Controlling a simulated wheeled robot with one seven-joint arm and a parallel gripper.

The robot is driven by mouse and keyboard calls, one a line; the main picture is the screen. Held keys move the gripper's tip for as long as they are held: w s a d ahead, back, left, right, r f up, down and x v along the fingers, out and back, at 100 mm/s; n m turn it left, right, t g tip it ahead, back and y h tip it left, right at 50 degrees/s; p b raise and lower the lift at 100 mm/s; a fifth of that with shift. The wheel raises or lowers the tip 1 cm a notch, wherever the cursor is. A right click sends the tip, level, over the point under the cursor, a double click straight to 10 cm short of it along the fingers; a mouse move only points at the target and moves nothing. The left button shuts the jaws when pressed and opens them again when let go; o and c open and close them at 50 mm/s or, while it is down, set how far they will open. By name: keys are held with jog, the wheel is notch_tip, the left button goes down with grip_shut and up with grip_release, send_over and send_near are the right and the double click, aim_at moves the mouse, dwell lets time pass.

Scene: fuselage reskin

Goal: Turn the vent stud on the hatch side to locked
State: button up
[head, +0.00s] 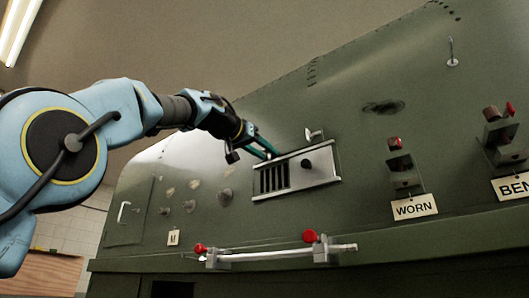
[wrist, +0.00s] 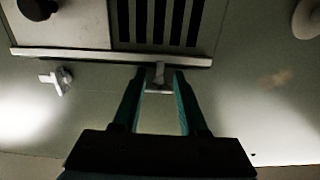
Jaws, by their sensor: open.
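The vent (head: 320,167) is a pale framed panel with dark slots at its left, on the green fuselage side. The hatch (head: 124,212) is at the far left. In the wrist view, the stud on the slotted, hatch side (wrist: 159,77) is a small pale winged piece at the vent frame's edge (wrist: 90,54). My gripper (head: 265,148) is open, its teal fingers one on each side of that stud, with gaps visible in the wrist view (wrist: 159,74). In the head view the fingers hide this stud. The other vent stud (head: 313,134) stands clear at the right.
Below the vent runs a rail with red knobs (head: 310,236). Fittings with WORN (head: 414,207) and BEN (head: 513,187) tags are at the right. Round studs (head: 225,197) protrude left of the vent. The skin above the vent is mostly clear.

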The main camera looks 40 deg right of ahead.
jog(key=shift+a, duration=0.15)
jog(key=b+v, duration=0.4)
jog(key=v, duration=0.6)
jog(key=shift+a+b, duration=0.25)
jog(key=shift+b, duration=0.15)
